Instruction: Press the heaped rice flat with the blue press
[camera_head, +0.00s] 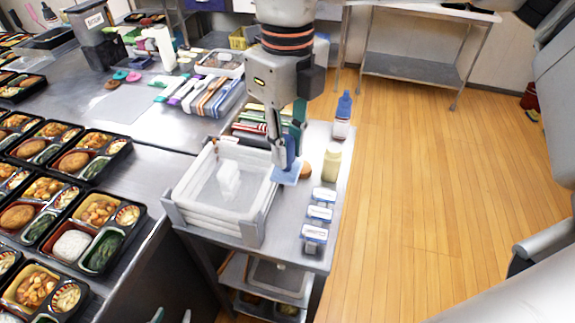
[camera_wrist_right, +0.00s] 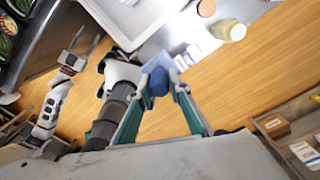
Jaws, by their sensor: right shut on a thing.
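My right gripper (camera_head: 285,140) is shut on the blue press, above the right edge of the white crates. The press has a flat square blue plate (camera_head: 286,174) facing down; its rounded blue handle (camera_wrist_right: 159,81) is between my fingers in the right wrist view.
Stacked white crates (camera_head: 180,208) stand on a steel cart between the press and the counter. Bottles (camera_head: 342,115), a cream jar (camera_head: 331,163) and small labelled tubs (camera_head: 314,234) line the cart's right side. More filled bento trays cover the counter at left. Open wooden floor lies right.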

